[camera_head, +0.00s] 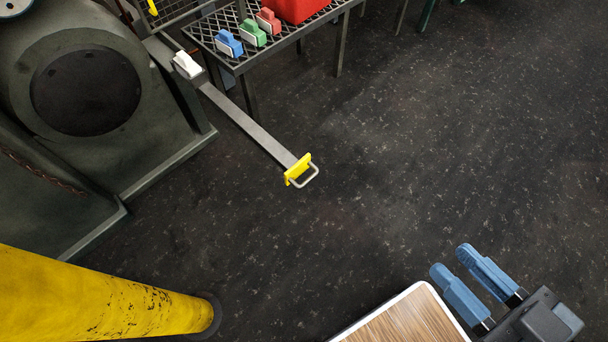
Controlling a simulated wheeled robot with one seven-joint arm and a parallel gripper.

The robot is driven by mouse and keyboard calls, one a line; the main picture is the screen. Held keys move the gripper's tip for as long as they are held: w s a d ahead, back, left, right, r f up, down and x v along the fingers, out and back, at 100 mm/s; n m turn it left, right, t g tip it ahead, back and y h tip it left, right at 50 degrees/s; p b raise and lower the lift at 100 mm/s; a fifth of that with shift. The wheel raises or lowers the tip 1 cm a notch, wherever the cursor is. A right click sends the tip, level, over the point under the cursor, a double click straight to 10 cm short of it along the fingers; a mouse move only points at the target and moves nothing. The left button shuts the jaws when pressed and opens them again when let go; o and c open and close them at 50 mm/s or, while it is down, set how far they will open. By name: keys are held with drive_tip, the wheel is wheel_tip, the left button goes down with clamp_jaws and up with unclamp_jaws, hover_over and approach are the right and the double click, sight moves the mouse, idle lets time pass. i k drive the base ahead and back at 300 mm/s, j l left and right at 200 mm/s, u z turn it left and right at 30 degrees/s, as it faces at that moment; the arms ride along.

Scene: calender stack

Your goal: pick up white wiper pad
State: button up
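The white wiper pad (187,65) sits at the upper left, on or against the machine end of a grey bar, beside the dark mesh table. My gripper (474,281) is at the lower right, far from the pad. Its two blue fingers are apart with a gap between them, and nothing shows in the gap.
The grey bar (245,126) ends in a yellow plate with a handle (301,170). The mesh table (207,39) holds blue (228,44), green (252,33) and red (268,20) pads and a red box (297,8). A yellow post (95,300) stands lower left. Mid-floor is clear.

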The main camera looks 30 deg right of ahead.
sight(182, 62)
drive_tip(key=i+l+u, duration=0.3)
drive_tip(key=i+l, duration=0.2)
drive_tip(key=i+l+u, duration=0.15)
drive_tip(key=l, duration=0.3)
drive_tip(key=i+l+u, duration=0.35)
drive_tip(key=l, duration=0.4)
drive_tip(key=i+l+u, duration=0.15)
drive_tip(key=l, duration=0.25)
drive_tip(key=i+l+u, duration=0.15)
drive_tip(key=l, duration=0.3)
drive_tip(key=i, duration=0.1)
